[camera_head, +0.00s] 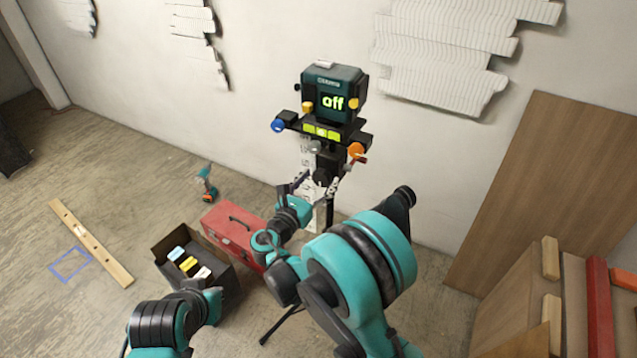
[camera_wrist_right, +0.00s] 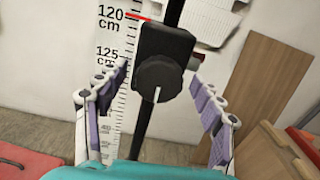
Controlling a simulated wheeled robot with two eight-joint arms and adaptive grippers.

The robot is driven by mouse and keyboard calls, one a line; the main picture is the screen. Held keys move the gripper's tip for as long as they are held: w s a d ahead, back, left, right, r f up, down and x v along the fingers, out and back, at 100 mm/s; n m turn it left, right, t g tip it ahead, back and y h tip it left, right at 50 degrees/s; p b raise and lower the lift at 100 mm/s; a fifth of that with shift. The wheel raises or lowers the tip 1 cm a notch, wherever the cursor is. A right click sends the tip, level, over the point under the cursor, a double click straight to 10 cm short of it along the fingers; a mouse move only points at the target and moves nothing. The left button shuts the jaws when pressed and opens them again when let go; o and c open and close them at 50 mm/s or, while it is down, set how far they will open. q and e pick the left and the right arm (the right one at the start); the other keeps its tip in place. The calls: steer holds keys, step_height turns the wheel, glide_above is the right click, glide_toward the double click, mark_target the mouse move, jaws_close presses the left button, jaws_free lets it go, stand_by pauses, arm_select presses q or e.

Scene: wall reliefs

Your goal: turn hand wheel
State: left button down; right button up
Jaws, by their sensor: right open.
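The hand wheel is a round black knob (camera_wrist_right: 160,79) on a black box (camera_wrist_right: 166,48) fixed to a dark pole. A white line on the knob points down. In the head view the knob (camera_head: 323,176) sits below the green device and is partly covered by my gripper. My right gripper (camera_head: 317,188) is open, facing the knob. In the right wrist view its purple-padded fingers (camera_wrist_right: 158,84) stand on the left and right of the knob, with gaps on both sides. My left arm shows at the lower left of the head view; its gripper cannot be made out.
A green device (camera_head: 334,84) reading "off" tops the pole, with coloured knobs below. A measuring scale (camera_wrist_right: 121,60) stands behind it. A red toolbox (camera_head: 233,228), an open black box (camera_head: 219,269) and a drill (camera_head: 206,184) are on the floor. Wooden boards (camera_head: 549,185) lean at right.

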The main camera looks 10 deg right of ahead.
steer(key=shift+c, duration=0.4)
steer(key=c, duration=1.1)
steer(key=shift+o, duration=0.2)
steer(key=shift+m, duration=0.3)
